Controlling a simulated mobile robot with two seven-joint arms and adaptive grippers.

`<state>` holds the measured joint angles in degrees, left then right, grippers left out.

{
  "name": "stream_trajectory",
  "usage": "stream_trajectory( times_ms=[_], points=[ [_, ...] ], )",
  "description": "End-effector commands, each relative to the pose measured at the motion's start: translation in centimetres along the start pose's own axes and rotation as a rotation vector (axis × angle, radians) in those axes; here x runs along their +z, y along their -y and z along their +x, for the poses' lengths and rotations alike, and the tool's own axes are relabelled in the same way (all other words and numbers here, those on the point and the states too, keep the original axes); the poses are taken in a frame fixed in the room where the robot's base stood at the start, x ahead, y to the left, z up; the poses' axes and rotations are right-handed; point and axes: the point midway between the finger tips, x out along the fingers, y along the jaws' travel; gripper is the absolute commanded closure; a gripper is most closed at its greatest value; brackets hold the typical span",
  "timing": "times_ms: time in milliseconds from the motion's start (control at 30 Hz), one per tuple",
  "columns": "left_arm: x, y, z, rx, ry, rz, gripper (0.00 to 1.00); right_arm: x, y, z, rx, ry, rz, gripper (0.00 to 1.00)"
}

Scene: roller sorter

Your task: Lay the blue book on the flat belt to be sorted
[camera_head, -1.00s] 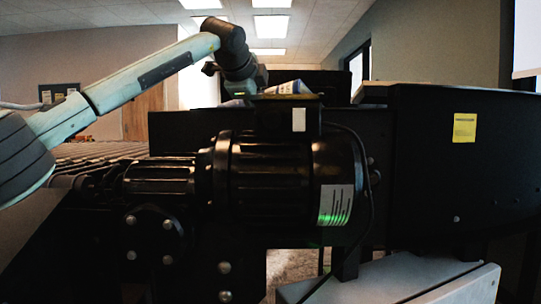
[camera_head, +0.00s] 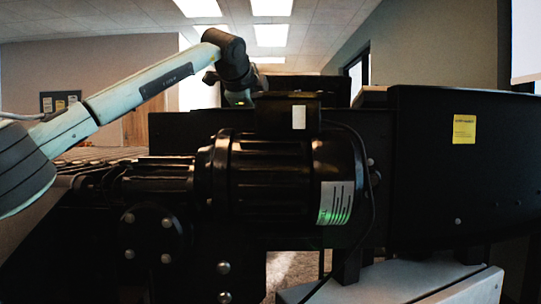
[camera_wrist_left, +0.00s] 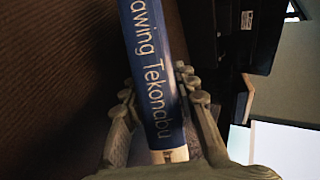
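The blue book (camera_wrist_left: 160,75) shows in the left wrist view as a blue spine with white lettering and a white band near the gripper. The fingers of my left gripper (camera_wrist_left: 158,103) lie close along both sides of the spine and are shut on it. In the head view my left arm reaches over the machine, and its wrist ends behind the black motor. The fingers and the book are hidden there. A dark brown, finely ribbed surface (camera_wrist_left: 55,75), perhaps the belt, lies left of the book in the wrist view. My right gripper is not in view.
A large black motor (camera_head: 270,180) and a black side panel (camera_head: 450,165) with a yellow label block the head view of the sorter's top. Rollers (camera_head: 95,160) show at the left. A grey cover (camera_head: 420,280) stands at the lower right.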

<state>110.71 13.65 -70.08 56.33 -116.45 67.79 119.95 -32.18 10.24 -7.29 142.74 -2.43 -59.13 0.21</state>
Motion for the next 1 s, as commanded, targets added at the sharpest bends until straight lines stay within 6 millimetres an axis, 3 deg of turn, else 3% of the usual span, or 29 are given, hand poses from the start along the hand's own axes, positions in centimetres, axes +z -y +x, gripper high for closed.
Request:
stream_trajectory(
  times_ms=[100, 433, 1000],
  points=[
    [0.0, 0.1, -0.1, -0.003, -0.001, 0.000, 0.59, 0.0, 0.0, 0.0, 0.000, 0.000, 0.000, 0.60],
    [-0.1, 0.0, -0.5, -0.006, -0.003, 0.000, 0.59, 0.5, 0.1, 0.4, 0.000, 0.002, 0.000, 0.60],
    [-0.1, 0.0, -7.2, -0.007, -0.002, 0.001, 0.59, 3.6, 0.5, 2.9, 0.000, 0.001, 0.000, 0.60]
  ],
)
